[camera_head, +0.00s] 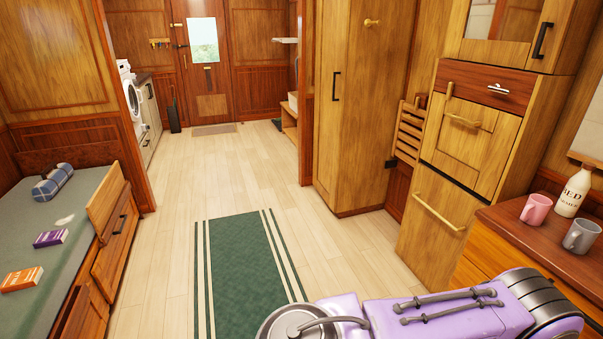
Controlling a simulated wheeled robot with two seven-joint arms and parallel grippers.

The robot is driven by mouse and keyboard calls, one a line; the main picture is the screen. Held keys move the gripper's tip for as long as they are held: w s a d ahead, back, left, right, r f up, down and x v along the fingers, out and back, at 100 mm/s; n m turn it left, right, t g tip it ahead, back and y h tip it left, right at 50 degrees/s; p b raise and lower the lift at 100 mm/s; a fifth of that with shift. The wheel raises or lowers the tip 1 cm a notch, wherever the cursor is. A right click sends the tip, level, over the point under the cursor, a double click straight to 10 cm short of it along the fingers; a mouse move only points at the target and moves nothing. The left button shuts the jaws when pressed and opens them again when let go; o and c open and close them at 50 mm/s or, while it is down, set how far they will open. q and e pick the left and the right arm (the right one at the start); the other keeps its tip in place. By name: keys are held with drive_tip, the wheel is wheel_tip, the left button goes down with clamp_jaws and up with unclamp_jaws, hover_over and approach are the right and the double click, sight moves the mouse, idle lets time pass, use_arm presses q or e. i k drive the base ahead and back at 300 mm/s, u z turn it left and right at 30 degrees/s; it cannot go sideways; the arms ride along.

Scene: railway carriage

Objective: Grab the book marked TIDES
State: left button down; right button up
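Two books lie on the grey-green bed top at the left. One is a purple book (51,238) and the other, closer to me, is an orange book (21,279). Both have small markings that are too small to read, so I cannot tell which is marked TIDES. Part of my purple arm crosses the bottom right, but no gripper fingers show. Neither gripper is in view.
A rolled blue plaid blanket (53,182) lies farther back on the bed (76,200). A wooden counter (500,222) at right holds a pink mug (536,210), a grey mug (581,236) and a bottle (573,193). The floor around the green rug (245,262) is clear.

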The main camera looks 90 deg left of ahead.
sight(55, 237)
drive_tip(key=k, duration=0.25)
drive_tip(key=u, duration=4.35)
drive_tip(key=i, duration=0.65)
drive_tip(key=z, duration=0.4)
drive_tip(key=i, duration=2.75)
drive_tip(key=u, duration=0.55)
